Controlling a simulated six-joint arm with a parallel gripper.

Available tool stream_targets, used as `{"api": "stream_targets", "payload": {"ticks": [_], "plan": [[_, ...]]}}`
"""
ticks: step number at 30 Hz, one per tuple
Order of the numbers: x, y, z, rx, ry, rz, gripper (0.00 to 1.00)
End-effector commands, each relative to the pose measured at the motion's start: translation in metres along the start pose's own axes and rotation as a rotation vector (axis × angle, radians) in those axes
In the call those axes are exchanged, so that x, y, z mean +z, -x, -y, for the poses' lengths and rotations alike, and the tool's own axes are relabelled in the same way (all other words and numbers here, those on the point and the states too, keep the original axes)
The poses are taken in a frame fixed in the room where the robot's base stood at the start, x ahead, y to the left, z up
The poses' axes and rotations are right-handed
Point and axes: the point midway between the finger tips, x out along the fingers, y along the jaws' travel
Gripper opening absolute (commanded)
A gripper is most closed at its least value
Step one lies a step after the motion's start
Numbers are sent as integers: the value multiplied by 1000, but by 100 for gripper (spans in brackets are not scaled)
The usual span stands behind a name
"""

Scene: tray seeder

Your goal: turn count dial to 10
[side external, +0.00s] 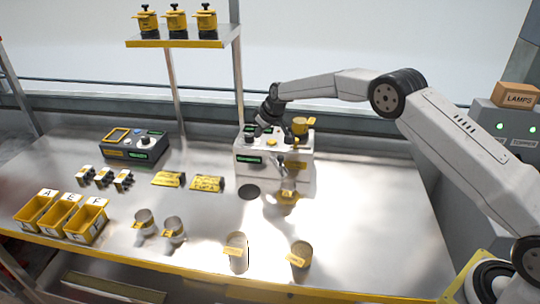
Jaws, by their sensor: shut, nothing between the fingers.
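The white tray seeder (304,170) stands near the middle of the bench. Its front and top carry small dark knobs, a yellow button and green displays (249,159). Which knob is the count dial and its setting are too small to read. My gripper (260,129) points down at the top left of the seeder, close to a dark knob. Its fingers are shut with nothing held. I cannot tell whether they touch the knob, since the wrist partly hides the spot.
A yellow cup (299,126) sits on the seeder's top right. A grey control box (120,152) stands at left. Yellow bins (82,229) and several metal cups (236,255) line the bench front. A shelf (180,43) holds yellow-black pots above. Bare bench lies right of the seeder.

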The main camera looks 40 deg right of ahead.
Motion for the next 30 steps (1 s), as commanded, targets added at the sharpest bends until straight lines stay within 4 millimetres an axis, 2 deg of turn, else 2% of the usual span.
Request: {"api": "stream_targets", "payload": {"ticks": [15,30], "plan": [[-20,37,0,-1,-1,1,0],[-20,41,0,0,-2,3,0]]}}
